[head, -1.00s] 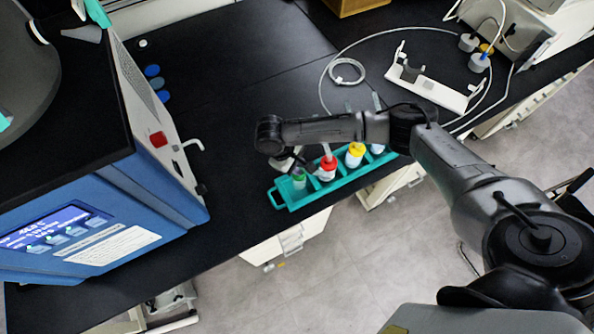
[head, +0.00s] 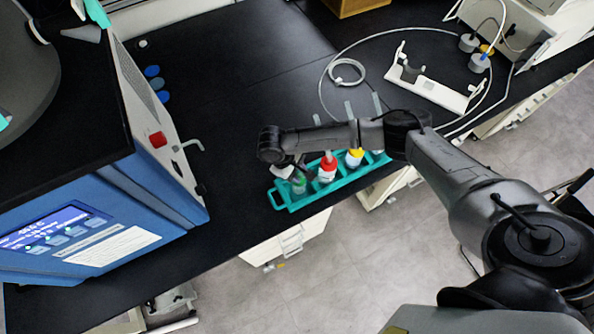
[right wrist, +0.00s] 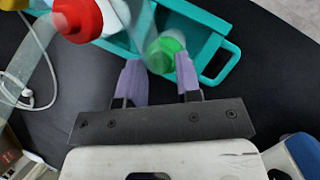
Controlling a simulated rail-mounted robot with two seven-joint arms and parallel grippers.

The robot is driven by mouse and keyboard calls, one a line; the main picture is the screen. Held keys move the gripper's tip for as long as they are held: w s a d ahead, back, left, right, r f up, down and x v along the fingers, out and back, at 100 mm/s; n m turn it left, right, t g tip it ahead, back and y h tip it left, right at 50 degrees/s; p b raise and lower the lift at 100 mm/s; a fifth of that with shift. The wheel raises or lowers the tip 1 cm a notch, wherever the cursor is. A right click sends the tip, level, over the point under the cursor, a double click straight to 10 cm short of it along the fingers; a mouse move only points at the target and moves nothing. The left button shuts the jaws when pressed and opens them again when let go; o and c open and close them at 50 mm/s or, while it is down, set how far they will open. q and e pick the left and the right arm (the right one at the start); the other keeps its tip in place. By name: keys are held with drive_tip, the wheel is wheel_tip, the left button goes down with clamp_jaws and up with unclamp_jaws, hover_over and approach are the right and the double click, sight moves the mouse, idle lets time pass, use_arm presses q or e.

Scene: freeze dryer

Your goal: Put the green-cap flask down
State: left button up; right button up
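The green-cap flask (head: 299,183) is at the left end of the teal rack (head: 279,199). Its green cap (right wrist: 164,52) also shows in the right wrist view, between the two purple fingertips. My right gripper (head: 285,171) is low over the rack's left end; its fingers (right wrist: 160,65) are closed about the flask near its cap. The flask's lower part is hidden, so I cannot tell whether it rests on the rack's floor. My left gripper is not in view.
A red-cap flask (head: 327,170) and a yellow-cap flask (head: 354,159) stand in the rack to the right. The blue freeze dryer (head: 150,195) is at the left. A white stand (head: 440,92) and tubing lie at the back right. The black bench between is clear.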

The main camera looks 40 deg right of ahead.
drive_tip(key=shift+o, duration=0.9)
